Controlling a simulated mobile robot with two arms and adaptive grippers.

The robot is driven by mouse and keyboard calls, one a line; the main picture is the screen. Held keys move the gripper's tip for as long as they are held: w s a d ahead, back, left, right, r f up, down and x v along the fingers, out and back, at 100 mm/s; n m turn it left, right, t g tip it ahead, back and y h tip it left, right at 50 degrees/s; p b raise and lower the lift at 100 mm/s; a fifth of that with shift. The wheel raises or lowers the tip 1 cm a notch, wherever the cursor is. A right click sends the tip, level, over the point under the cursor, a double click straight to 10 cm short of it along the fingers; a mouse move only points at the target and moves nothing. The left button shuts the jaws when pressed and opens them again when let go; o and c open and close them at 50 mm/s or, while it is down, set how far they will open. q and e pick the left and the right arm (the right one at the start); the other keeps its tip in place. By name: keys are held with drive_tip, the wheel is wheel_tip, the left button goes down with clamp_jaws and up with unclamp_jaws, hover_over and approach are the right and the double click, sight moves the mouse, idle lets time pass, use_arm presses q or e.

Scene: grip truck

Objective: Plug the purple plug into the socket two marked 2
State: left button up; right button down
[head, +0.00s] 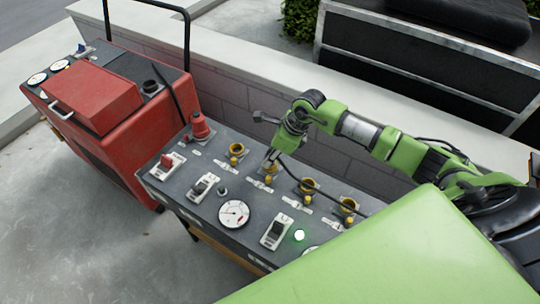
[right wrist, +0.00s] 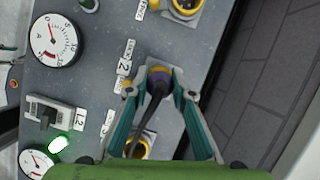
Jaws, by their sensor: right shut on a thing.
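The purple plug (right wrist: 158,78) sits between the fingertips of my right gripper (right wrist: 160,94) in the right wrist view, its dark cable (right wrist: 150,112) running back toward me. My right gripper is shut on the plug. The plug is at the socket beside the label marked 2 (right wrist: 124,68) and covers its opening; how deep it sits I cannot tell. In the head view my right gripper (head: 273,157) reaches down to the panel at socket two, the second yellow socket from the left. My left gripper is not in view.
Neighbouring yellow sockets (head: 236,150) (head: 308,186) stand in a row on the grey panel (head: 205,212), with switches, a gauge (head: 234,214) and a lit green lamp (head: 299,235). A red machine (head: 110,110) is at left. A low wall (head: 225,90) runs behind the panel.

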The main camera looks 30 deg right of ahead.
drive_tip(key=shift+f, duration=0.15)
drive_tip(key=c, duration=1.7)
unclamp_jaws()
drive_tip(key=o, duration=0.3)
drive_tip(key=shift+o, duration=0.2)
drive_tip(key=shift+r+p, duration=1.55)
drive_tip(key=shift+r, duration=1)
